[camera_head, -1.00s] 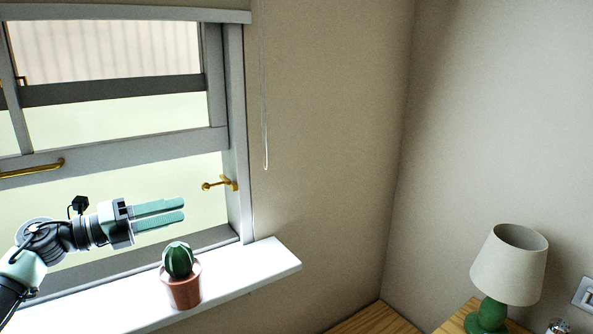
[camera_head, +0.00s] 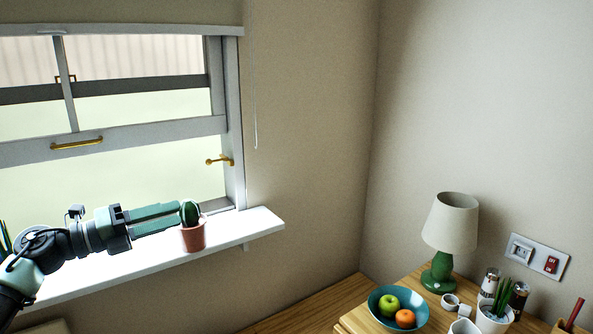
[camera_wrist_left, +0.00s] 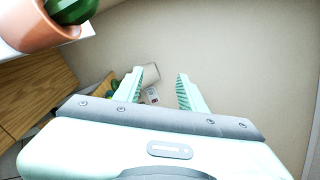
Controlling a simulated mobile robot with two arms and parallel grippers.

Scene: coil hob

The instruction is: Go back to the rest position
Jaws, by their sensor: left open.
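My left gripper (camera_head: 157,218) reaches in from the left in the head view, in front of the window and over the white sill. Its two green fingers point right, with the tips near the potted cactus (camera_head: 192,232) in the picture. In the left wrist view the fingers (camera_wrist_left: 161,92) stand apart with nothing between them. The cactus pot (camera_wrist_left: 38,32) shows there at the upper left, apart from the fingers. My right gripper is not in view.
The white window sill (camera_head: 262,222) runs beneath the window with its brass handle (camera_head: 77,143) and latch. At lower right, a wooden surface holds a lamp (camera_head: 450,225), a blue fruit bowl (camera_head: 374,303), cans and a small plant. A wall switch (camera_head: 551,265) is behind.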

